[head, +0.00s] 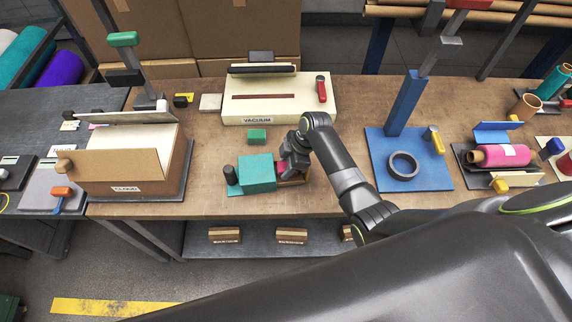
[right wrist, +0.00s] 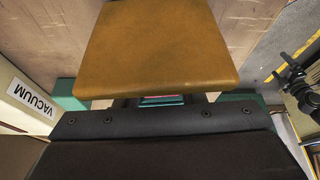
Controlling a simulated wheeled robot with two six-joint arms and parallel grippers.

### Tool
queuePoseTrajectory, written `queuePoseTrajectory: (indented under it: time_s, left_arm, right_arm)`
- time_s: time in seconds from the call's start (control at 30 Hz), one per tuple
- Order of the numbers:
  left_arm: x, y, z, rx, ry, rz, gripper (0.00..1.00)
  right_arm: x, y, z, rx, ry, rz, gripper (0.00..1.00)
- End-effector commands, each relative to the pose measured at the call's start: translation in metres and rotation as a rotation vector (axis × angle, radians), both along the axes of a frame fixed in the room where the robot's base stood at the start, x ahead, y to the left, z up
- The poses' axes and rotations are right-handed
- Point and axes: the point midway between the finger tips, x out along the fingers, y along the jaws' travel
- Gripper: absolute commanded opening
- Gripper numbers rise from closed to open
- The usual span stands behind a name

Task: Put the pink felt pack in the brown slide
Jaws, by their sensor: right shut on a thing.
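The pink felt pack (head: 283,168) shows as a small pink patch under my right gripper (head: 291,162), just right of a teal block. My right gripper is shut on it. In the right wrist view, a thin pink and teal strip (right wrist: 160,100) shows between its fingers. The brown slide (head: 292,183) lies low at the right side of the teal block, directly below the gripper and partly hidden by it. How far the pack sits inside the slide cannot be told. A mustard-brown slab (right wrist: 160,45) covers the middle of the wrist view. My left gripper is out of view.
The teal block (head: 257,173) has a dark knob (head: 230,174) at its left. A small green block (head: 257,137) and the cream VACUUM box (head: 245,105) lie behind. The cardboard CLOUD box (head: 130,170) is left; a blue stand (head: 408,175) is right, beyond my forearm.

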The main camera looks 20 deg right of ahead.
Motion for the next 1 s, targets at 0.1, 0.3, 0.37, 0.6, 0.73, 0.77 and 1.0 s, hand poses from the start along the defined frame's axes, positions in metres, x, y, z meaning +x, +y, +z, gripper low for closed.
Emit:
queuePoseTrajectory:
  time_s: [0.1,0.3,0.37,0.6,0.73,0.77,1.0]
  left_arm:
    - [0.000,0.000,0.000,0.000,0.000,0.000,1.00]
    - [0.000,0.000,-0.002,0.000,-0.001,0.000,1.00]
    - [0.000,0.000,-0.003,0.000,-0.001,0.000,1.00]
    - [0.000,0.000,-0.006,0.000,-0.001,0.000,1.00]
    - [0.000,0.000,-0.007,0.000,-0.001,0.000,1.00]
    - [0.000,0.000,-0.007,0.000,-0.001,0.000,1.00]
    - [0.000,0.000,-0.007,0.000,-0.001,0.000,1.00]
  right_arm:
    - [0.000,0.000,0.000,0.000,0.000,0.000,0.04]
    - [0.000,0.000,-0.003,0.000,0.000,0.000,0.04]
    - [0.000,0.000,-0.004,0.000,0.000,0.000,0.04]
    - [0.000,0.000,-0.008,0.000,0.000,0.000,0.04]
    - [0.000,0.000,-0.010,0.000,0.000,0.000,0.04]
    - [0.000,0.000,-0.010,0.000,0.000,0.000,0.04]
    - [0.000,0.000,-0.009,0.000,0.000,0.000,0.61]
